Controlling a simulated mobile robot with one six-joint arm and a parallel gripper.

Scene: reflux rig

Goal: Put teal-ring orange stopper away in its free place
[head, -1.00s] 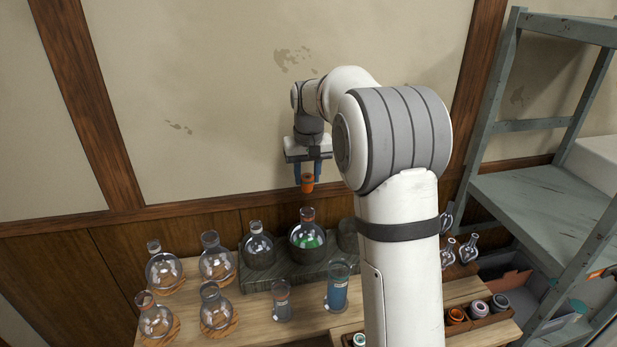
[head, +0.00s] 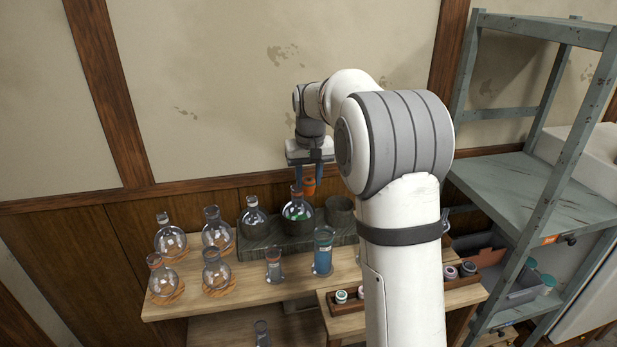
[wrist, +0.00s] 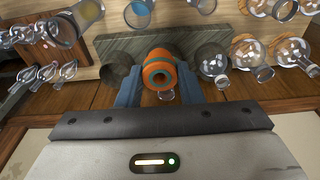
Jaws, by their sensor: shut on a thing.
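My gripper (head: 308,180) is shut on the teal-ring orange stopper (head: 309,188) and holds it above the back of the bench. In the wrist view the stopper (wrist: 158,70) sits between the blue fingers, orange with a teal band around it and a hole in its end. A round flask with green contents (head: 297,216) stands on the dark block just below and left of the stopper in the head view, with orange showing at its neck. A wooden stopper rack (head: 358,307) at the front right holds several stoppers; my arm hides its middle.
The dark block (head: 258,250) also bears a clear flask (head: 253,218) and an empty round holder (head: 340,209). Several round flasks stand at left on cork rings. A blue-filled cylinder (head: 322,252) and a smaller cylinder (head: 273,265) stand in front. A grey shelf (head: 530,190) is at right.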

